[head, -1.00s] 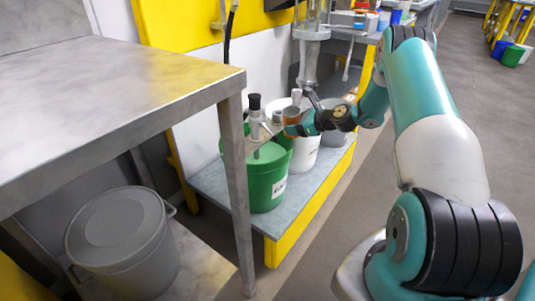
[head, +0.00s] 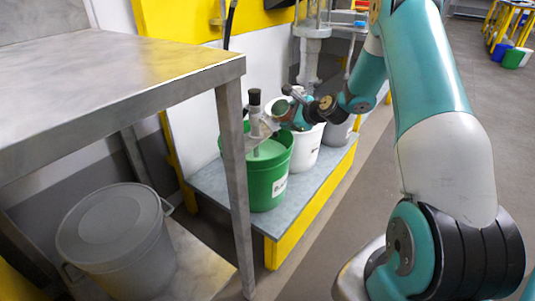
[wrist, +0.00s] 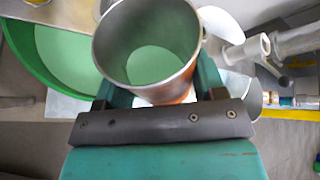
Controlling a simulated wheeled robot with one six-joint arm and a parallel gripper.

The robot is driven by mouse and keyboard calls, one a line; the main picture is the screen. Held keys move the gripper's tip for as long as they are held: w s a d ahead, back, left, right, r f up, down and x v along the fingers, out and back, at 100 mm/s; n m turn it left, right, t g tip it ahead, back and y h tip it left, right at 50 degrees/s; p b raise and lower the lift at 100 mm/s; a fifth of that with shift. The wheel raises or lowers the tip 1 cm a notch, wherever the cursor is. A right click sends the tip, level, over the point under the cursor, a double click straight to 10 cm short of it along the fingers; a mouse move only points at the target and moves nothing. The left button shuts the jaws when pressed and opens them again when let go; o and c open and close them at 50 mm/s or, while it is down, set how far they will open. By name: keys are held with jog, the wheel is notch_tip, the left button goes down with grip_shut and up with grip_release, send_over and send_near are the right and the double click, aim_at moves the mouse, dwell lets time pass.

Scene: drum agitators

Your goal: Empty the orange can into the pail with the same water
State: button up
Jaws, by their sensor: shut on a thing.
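My gripper (wrist: 160,92) is shut on the orange can (wrist: 150,32), with a finger on each side of it. The can has a bare metal rim and inside, orange on its outer wall, and pale green liquid in it. In the head view my gripper (head: 284,112) is above the benches' pails, near the green pail (head: 266,182); the can is hard to make out there. The green pail also shows at the left of the wrist view (wrist: 18,62), holding pale green liquid. The can's mouth is beside this pail, not over its middle.
A drum agitator (head: 255,120) stands in the green pail. A white pail (head: 304,150) stands to its right, with a grey pail (head: 338,132) beyond. A metal table (head: 120,90) is at the left, with a lidded grey drum (head: 115,240) below.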

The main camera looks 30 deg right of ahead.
aim_at(288, 114)
jog(key=shift+a+r+n+h+b, duration=0.1)
jog(key=shift+r+n+h+b, duration=0.25)
jog(key=shift+n+h+b, duration=0.1)
jog(key=shift+f+n+h+b, duration=0.3)
jog(key=shift+n+h+b, duration=0.15)
jog(key=shift+b, duration=1.1)
jog(key=shift+r+n+t+h+b, duration=0.3)
jog(key=shift+r+n+h+b, duration=0.2)
jog(key=shift+b, duration=0.3)
jog(key=shift+f+n+h+b, duration=0.35)
jog(key=shift+n+b, duration=0.25)
jog(key=shift+b, duration=0.85)
jog(key=shift+s+a+r+n+t+h, duration=0.1)
jog(key=shift+a+r+n+t+h, duration=0.05)
jog(key=shift+a+r+n+h, duration=0.2)
jog(key=shift+s+a+r+n+t+h, duration=0.1)
jog(key=shift+a+r+n+t+h, duration=0.1)
jog(key=shift+a, duration=0.25)
dwell(0.8)
jog(key=shift+a+r+n+t+h+b, duration=0.2)
jog(key=shift+r+n+t+h+b, duration=0.15)
jog(key=shift+n, duration=0.2)
dwell(1.4)
